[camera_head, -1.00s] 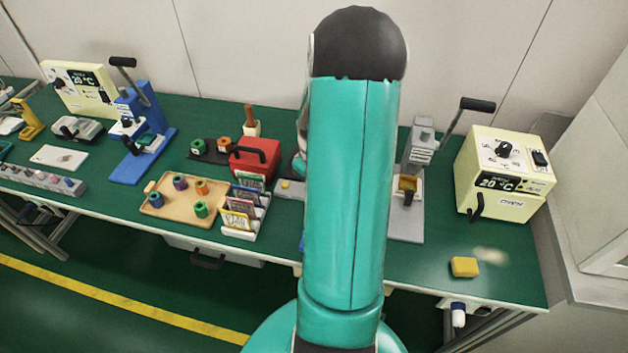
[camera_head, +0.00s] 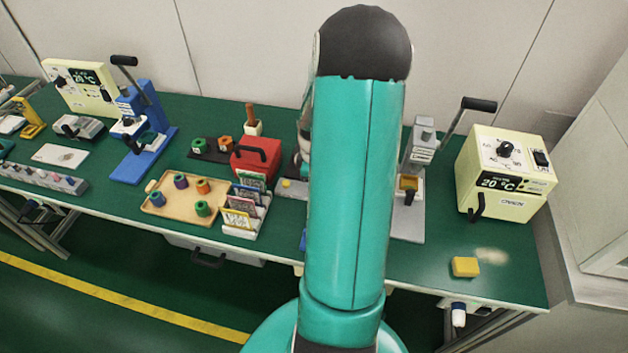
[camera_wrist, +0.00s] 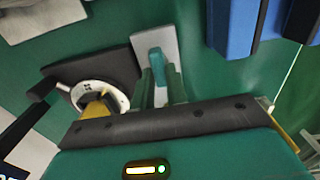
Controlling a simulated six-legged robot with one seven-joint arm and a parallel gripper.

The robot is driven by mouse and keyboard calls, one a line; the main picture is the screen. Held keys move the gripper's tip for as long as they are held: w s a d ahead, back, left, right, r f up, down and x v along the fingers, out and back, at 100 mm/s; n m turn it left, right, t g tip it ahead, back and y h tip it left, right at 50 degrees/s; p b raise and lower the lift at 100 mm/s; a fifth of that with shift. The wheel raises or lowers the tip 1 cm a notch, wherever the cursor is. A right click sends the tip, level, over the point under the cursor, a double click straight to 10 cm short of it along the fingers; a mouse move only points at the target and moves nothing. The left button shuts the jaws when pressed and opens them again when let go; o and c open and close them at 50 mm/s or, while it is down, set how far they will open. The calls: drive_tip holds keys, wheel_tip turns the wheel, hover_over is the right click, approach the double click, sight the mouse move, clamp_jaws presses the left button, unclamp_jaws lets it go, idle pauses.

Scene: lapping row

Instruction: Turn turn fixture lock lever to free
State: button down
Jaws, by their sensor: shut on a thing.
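In the wrist view my gripper (camera_wrist: 160,90) reaches out past its dark front bar. Its two short green fingers are shut around a slim teal lever-like piece (camera_wrist: 157,62), which stands in front of a pale plate (camera_wrist: 150,38). I take this piece as the lock lever, but its angle is hard to read. Beside it on the left is a dark block with a white marked disc (camera_wrist: 105,94), a yellow part on it and a black-knobbed arm (camera_wrist: 45,88). The bar hides part of the disc. In the head view my arm hides the gripper and most of the fixture.
In the head view a red box (camera_head: 255,158) and a card rack (camera_head: 245,215) stand left of my arm. A grey lever press (camera_head: 415,165) and a cream oven (camera_head: 505,175) stand to the right. A yellow block (camera_head: 465,267) lies near the front edge.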

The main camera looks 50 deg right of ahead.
idle(0.3)
drive_tip(key=c, duration=1.4)
unclamp_jaws()
drive_tip(key=shift+r, duration=0.1)
wheel_tip(320, 180, up, 14)
drive_tip(key=w+a+r+h, duration=0.1)
drive_tip(key=w+a+r, duration=0.15)
drive_tip(key=a, duration=0.25)
drive_tip(key=w+a+r, duration=0.1)
drive_tip(key=a+r, duration=0.2)
drive_tip(key=a, duration=0.2)
drive_tip(key=s+a+r+m+t, duration=0.1)
drive_tip(key=s+a+r+t, duration=0.1)
drive_tip(key=a, duration=0.6)
drive_tip(key=s+a+r+m+t, duration=0.1)
drive_tip(key=s+a+r+m, duration=0.1)
drive_tip(key=a, duration=0.7)
drive_tip(key=s+a+r+m+t+y, duration=0.1)
drive_tip(key=s+a+r+t, duration=0.1)
drive_tip(key=a, duration=0.6)
wheel_tip(320, 180, up, 3)
drive_tip(key=shift+s+a+f+m+t, duration=0.15)
drive_tip(key=shift+s+a+m+t, duration=0.15)
drive_tip(key=shift+s+m, duration=0.15)
